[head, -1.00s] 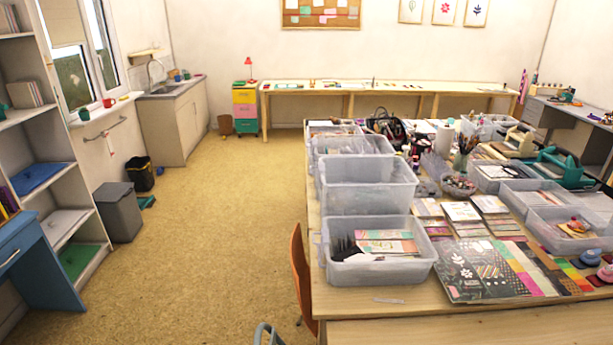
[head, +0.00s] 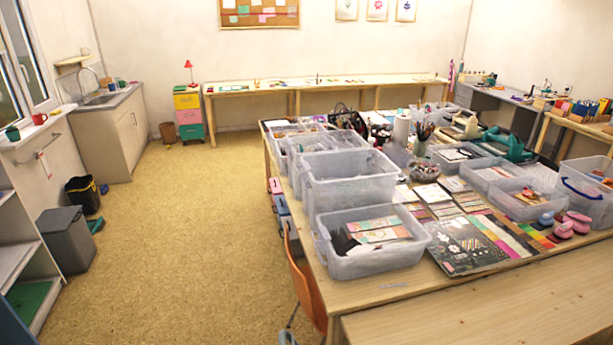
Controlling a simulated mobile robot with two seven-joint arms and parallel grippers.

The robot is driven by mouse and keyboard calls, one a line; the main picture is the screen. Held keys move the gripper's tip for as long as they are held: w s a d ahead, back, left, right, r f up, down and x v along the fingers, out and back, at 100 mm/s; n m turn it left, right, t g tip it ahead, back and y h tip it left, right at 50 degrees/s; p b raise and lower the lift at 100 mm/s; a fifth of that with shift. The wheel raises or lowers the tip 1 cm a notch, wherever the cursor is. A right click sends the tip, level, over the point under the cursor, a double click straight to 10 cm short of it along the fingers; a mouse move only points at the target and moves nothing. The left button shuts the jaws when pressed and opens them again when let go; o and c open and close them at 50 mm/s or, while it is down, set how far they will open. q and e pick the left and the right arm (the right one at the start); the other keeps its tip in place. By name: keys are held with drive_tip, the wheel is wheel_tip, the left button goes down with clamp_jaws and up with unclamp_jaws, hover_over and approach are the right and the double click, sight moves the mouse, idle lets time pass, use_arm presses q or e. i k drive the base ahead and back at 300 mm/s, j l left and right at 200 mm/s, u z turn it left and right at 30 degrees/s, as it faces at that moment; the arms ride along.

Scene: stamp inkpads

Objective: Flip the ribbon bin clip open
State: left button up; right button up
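No bin in the head view is clearly marked as the ribbon bin. A clear bin with a blue handle or clip (head: 582,189) stands at the right edge of the big table, partly cut off by the frame. Its contents are too small to make out. Several other clear plastic bins stand along the table's left side. The front one (head: 372,262) is open and holds patterned cards and dark items. A taller empty-looking bin (head: 350,192) stands behind it. I see no clip on these clearly. Neither of my grippers is in view.
The wooden table (head: 300,312) is crowded with papers, shallow trays and tools. An orange chair (head: 306,285) stands against its left side. Open floor (head: 190,210) lies to the left. A grey waste bin (head: 66,240) and shelves are at far left.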

sight(305, 167)
drive_tip(key=j, duration=1.15)
drive_tip(key=i+j, duration=0.1)
drive_tip(key=j, duration=0.25)
drive_tip(key=i+j+u, duration=0.1)
drive_tip(key=j, duration=0.3)
drive_tip(key=i+j, duration=0.15)
drive_tip(key=j, duration=0.2)
drive_tip(key=i+l+u, duration=0.2)
drive_tip(key=i, duration=0.85)
drive_tip(key=i+l, duration=0.2)
drive_tip(key=l, duration=0.05)
